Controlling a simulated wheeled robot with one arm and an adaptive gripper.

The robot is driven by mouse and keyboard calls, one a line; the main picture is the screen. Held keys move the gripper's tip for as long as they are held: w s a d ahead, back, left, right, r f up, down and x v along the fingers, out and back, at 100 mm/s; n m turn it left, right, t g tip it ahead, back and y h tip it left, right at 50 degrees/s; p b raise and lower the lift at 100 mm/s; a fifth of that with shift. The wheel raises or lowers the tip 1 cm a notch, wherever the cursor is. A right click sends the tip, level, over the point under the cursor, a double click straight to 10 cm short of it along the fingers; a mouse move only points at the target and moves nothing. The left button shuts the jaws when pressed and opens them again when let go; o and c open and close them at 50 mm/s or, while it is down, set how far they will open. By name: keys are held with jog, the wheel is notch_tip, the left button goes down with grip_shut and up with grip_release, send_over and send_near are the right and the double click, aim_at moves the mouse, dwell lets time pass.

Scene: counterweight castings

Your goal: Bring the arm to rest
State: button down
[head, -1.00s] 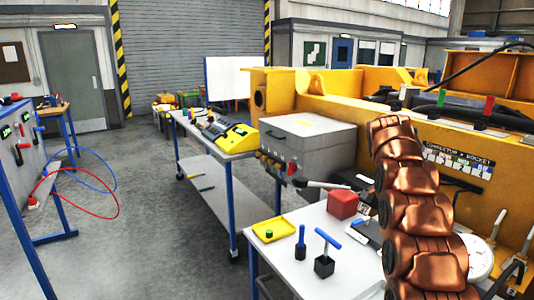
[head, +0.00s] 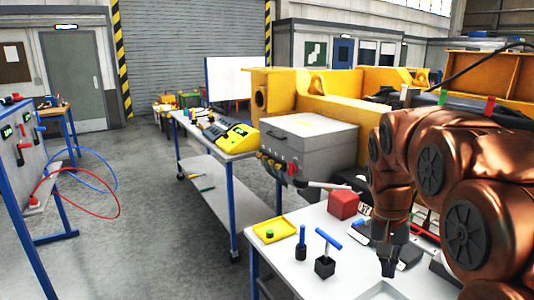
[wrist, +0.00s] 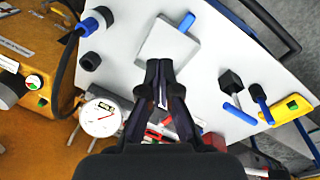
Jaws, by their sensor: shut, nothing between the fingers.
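My copper-coloured arm (head: 420,160) is bent on the right side of the head view. My gripper (head: 388,268) hangs from it, fingers pointing down over the white table (head: 285,270). The gripper is shut and empty. In the wrist view the closed black fingertips (wrist: 159,66) lie over the near edge of a pale grey square plate (wrist: 168,45) with a blue tab. I cannot tell the height of the fingertips above it.
On the table stand a red block (head: 343,205), a black block with a blue T-handle (head: 325,266), a blue-handled tool (head: 300,243) and a yellow tray (head: 276,229). A round dial gauge (wrist: 100,117) sits beside the yellow casting (head: 400,130). Open floor (head: 130,220) lies left.

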jog(key=s+a+f+n, duration=0.2)
jog(key=s+a+f, duration=0.1)
jog(key=s, duration=1)
jog(key=s+a+f+n+g+y, duration=0.1)
jog(key=s+a+f+n, duration=0.2)
jog(key=s, duration=1)
notch_tip(320, 180, down, 3)
jog(key=shift+s+a+r+y, duration=0.1)
jog(key=shift+s+a+y, duration=0.2)
jog(key=shift+a, duration=0.4)
dwell(0.8)
